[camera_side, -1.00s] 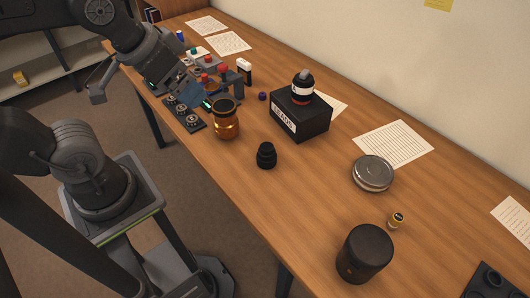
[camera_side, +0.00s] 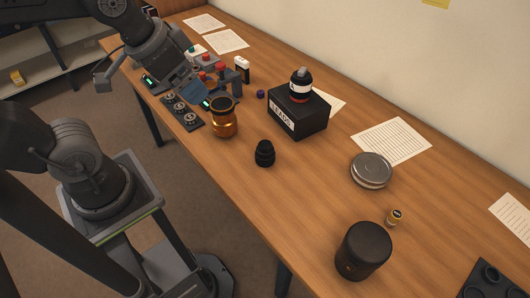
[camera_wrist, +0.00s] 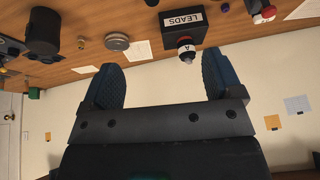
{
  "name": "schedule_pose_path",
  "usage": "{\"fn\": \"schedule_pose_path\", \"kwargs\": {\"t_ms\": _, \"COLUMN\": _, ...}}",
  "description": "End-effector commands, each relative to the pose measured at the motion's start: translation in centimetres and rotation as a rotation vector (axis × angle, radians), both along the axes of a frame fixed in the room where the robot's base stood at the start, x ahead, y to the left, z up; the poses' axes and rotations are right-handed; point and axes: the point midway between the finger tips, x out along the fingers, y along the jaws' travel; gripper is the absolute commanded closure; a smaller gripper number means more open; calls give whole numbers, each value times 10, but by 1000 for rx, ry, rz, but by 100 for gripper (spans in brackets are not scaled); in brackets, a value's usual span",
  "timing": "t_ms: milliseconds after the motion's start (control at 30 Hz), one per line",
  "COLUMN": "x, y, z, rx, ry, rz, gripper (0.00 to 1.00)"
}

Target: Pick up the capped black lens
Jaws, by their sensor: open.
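The black lens (camera_side: 264,153) is a small, dark, stepped piece standing upright on the wooden table, in front of the box marked LEADS. In the wrist view a small dark piece at the top edge, cut off by the frame, looks like this lens (camera_wrist: 152,2). My gripper (camera_side: 200,92) is in the upper left of the side view, beyond the amber jar and well apart from the lens. In the wrist view my gripper (camera_wrist: 160,74) has its two blue fingers spread wide, with nothing between them.
An amber jar (camera_side: 223,118) stands between my gripper and the lens. The LEADS box (camera_side: 298,113) carries a black bottle (camera_side: 301,85). A round metal tin (camera_side: 371,170), a small yellow-banded vial (camera_side: 394,217) and a large black cylinder (camera_side: 363,250) stand rightward. Table around the lens is clear.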

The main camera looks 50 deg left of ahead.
Motion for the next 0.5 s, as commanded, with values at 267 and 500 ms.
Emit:
{"fn": "schedule_pose_path", "kwargs": {"t_ms": 267, "x": 69, "y": -10, "z": -31, "rx": 180, "ry": 171, "rz": -492, "gripper": 15}}
{"fn": "schedule_pose_path", "kwargs": {"t_ms": 500, "x": 126, "y": -22, "z": -87, "rx": 284, "ry": 297, "rz": -973, "gripper": 15}}
